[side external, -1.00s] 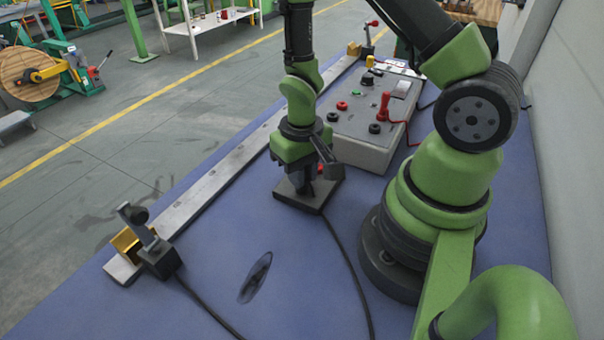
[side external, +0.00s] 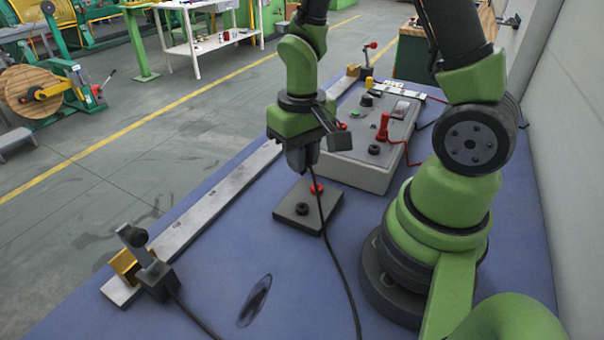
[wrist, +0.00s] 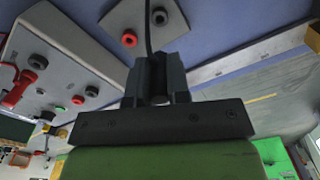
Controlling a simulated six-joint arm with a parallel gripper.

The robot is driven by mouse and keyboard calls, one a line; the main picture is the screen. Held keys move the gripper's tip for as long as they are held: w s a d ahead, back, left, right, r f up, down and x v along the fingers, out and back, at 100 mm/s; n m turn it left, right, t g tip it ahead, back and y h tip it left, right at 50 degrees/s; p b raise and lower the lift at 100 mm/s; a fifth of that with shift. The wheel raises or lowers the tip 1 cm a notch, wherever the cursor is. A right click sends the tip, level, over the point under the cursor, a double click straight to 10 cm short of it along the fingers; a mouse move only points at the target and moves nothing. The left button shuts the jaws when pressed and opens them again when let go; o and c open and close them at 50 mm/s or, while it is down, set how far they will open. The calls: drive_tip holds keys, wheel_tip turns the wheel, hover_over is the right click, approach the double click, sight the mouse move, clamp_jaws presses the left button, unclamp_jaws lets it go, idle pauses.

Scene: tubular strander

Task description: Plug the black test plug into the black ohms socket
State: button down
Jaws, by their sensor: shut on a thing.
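My gripper (side external: 302,165) is shut on the black test plug, pointing down above the small grey plate (side external: 325,218). The plug shows only as a dark shape between the fingers (wrist: 160,88) in the wrist view; its black cable (side external: 333,245) hangs down. The plate bears an empty black socket (side external: 302,209) and a red one (side external: 317,188). The grey meter box (side external: 350,175) stands behind, apart from the plug. Another black socket (wrist: 91,91) and a red one (wrist: 77,100) show in the wrist view. I cannot read which is ohms.
A long metal bar (side external: 205,205) runs along the bench's left side. A black clamp with a cable (side external: 155,275) sits at its near end, by a brass block (side external: 124,264).

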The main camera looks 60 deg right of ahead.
drive_tip(key=shift+d+r, duration=0.1)
drive_tip(key=shift+r, duration=0.4)
drive_tip(key=s+d+r+m, duration=0.2)
drive_tip(key=s+d+m, duration=0.2)
drive_tip(key=d, duration=0.5)
drive_tip(key=s+d+r+m, duration=0.1)
drive_tip(key=s+d+m, duration=0.2)
drive_tip(key=d, duration=0.5)
drive_tip(key=shift+s+d+r+m, duration=0.35)
drive_tip(key=shift+d+r+m, duration=0.05)
drive_tip(key=shift+m, duration=0.5)
drive_tip(key=shift+f, duration=3)
drive_tip(key=shift+f, duration=1)
drive_tip(key=c, duration=1)
unclamp_jaws()
